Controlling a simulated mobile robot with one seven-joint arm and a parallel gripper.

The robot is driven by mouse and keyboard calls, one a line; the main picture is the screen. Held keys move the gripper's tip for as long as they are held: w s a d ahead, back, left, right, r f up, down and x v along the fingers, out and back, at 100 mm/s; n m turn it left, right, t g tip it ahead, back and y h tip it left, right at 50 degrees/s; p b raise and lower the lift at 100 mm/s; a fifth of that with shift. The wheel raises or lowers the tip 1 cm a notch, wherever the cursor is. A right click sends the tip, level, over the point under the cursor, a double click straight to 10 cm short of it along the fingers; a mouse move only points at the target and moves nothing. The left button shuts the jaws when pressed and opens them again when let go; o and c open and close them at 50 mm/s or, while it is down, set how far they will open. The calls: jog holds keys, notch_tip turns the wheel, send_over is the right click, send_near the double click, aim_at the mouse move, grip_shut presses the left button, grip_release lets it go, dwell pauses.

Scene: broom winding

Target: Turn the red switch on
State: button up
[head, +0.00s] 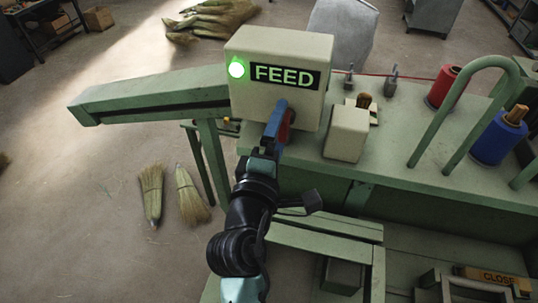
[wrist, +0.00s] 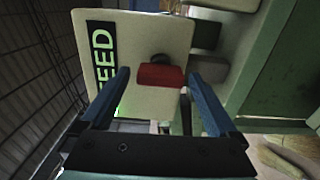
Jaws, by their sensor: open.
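The red switch (wrist: 160,76) sits on the face of the cream FEED box (head: 304,53), below the FEED label. In the head view the switch (head: 288,124) is mostly hidden behind my gripper (head: 279,112). In the wrist view my gripper (wrist: 160,88) is open, with one blue finger on each side of the switch and a gap to each. I cannot tell how deep the fingers reach. A green lamp (head: 236,69) glows at the left of the FEED label.
The box stands on a green machine (head: 400,170). A smaller cream box (head: 346,133) is just right of my gripper. A red spool (head: 445,87), a blue spool (head: 498,138) and a curved green bar (head: 465,110) stand further right. Two brooms (head: 185,195) lie on the floor at left.

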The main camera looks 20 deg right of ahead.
jog(key=b+v, duration=0.4)
jog(key=v, duration=0.8)
jog(key=shift+b, duration=0.3)
jog(key=shift+w, duration=0.1)
